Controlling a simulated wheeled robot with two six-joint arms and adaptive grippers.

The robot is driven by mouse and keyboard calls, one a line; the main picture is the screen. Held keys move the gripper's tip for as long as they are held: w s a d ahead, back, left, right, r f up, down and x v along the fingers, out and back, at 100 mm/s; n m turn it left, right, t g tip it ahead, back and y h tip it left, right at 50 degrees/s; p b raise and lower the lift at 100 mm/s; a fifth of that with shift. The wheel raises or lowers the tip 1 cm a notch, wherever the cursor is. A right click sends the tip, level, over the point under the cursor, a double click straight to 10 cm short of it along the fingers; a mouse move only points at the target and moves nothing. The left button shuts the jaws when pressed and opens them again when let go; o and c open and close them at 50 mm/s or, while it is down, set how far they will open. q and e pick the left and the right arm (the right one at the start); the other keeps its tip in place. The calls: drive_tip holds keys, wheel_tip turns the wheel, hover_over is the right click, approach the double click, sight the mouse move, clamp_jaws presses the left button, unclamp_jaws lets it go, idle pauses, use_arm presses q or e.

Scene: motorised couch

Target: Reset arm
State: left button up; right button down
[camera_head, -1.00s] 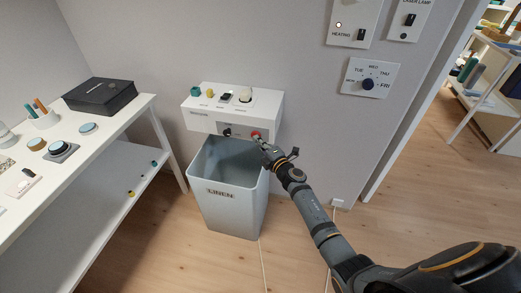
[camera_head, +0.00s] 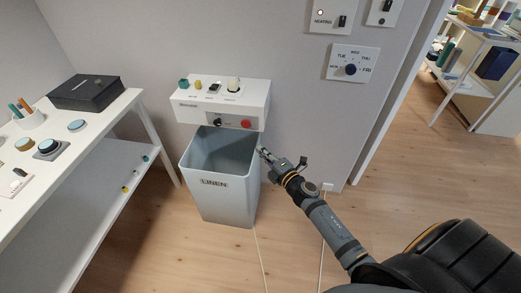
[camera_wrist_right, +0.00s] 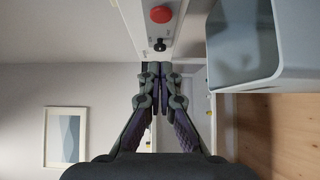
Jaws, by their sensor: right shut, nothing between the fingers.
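My right gripper (camera_head: 262,152) is shut and empty in the head view. It is below and to the right of the white control box (camera_head: 190,108) on the wall, beside the right rim of the grey bin (camera_head: 228,205). It is apart from the red button (camera_head: 246,124) on the box's front. In the right wrist view, the gripper's fingers (camera_wrist_right: 161,70) are together, with the red button (camera_wrist_right: 161,14) and a black knob (camera_wrist_right: 159,45) beyond them. My left gripper is not in view.
A white table (camera_head: 120,108) with a black box (camera_head: 86,92) and several small items stands at the left. Wall panels with a dial (camera_head: 351,69) and switches are at the upper right. A cable (camera_head: 323,240) runs down to the floor. The wooden floor right of the bin is mostly clear.

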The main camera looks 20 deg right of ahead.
drive_tip(key=s+d+f+m+g+h+p, duration=0.35)
drive_tip(key=s+f+m, duration=0.35)
drive_tip(key=f, duration=0.6)
drive_tip(key=s+d+f+m+g+h+p, duration=0.25)
drive_tip(key=s+f+m+g, duration=0.2)
drive_tip(key=s+f, duration=0.7)
drive_tip(key=s+a+f+m+g+p, duration=0.1)
drive_tip(key=s+f, duration=0.3)
drive_tip(key=s, duration=0.5)
drive_tip(key=s+a+f+m+g+y+p, duration=0.1)
drive_tip(key=s+f+m+g, duration=0.3)
drive_tip(key=s, duration=0.6)
drive_tip(key=s+a+f+m+g+p, duration=0.1)
drive_tip(key=s+f+m+g+p, duration=0.2)
drive_tip(key=s, duration=0.7)
drive_tip(key=shift+s+f, duration=0.15)
drive_tip(key=shift+f, duration=0.55)
